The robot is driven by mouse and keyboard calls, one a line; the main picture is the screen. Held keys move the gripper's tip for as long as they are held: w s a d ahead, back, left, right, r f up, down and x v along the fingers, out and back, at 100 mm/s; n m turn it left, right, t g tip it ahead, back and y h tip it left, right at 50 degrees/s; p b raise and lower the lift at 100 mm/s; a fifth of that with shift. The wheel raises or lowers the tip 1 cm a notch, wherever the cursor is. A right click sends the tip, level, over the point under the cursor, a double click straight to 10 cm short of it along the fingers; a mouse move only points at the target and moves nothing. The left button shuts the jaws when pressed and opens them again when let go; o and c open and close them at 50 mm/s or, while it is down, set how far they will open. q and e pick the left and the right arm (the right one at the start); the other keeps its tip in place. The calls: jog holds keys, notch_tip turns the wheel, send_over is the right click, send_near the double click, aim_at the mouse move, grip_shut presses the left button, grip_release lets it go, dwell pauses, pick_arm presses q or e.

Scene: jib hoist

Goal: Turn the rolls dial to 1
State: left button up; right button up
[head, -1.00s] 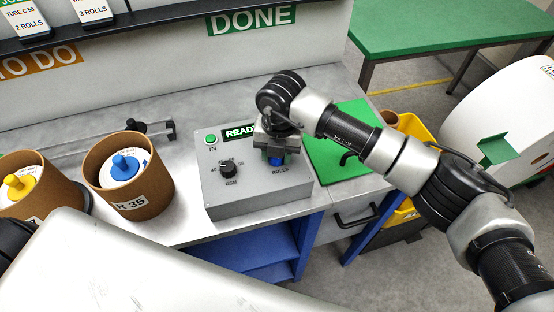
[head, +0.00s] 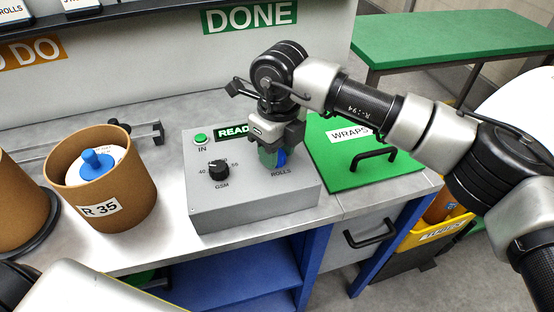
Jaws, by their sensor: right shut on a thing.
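The grey control box (head: 250,200) sits on the metal bench, with a READY display (head: 231,132), a green IN button (head: 200,139) and a black GSM dial (head: 218,170). My left gripper is not in view.
A brown tub (head: 104,180) labelled R 35 with a blue-knobbed roll stands left of the box. A green WRAPS lid (head: 355,165) with a black handle lies to the right. A drawer handle (head: 364,232) juts out below the bench.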

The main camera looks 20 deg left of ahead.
jog(key=n+b, duration=0.2)
jog(key=n, duration=0.2)
jog(key=shift+n+b, duration=0.3)
jog(key=shift+b, duration=0.05)
jog(key=n+b, duration=0.1)
jog(key=n, duration=0.3)
jog(key=shift+n+b, duration=0.3)
jog(key=shift+n, duration=0.1)
jog(key=shift+r, duration=0.1)
jog(key=o, duration=0.9)
jog(key=shift+o, duration=0.2)
notch_tip(320, 180, up, 11)
jog(key=shift+w+a, duration=0.2)
jog(key=shift+w, duration=0.05)
jog(key=shift+f, duration=0.25)
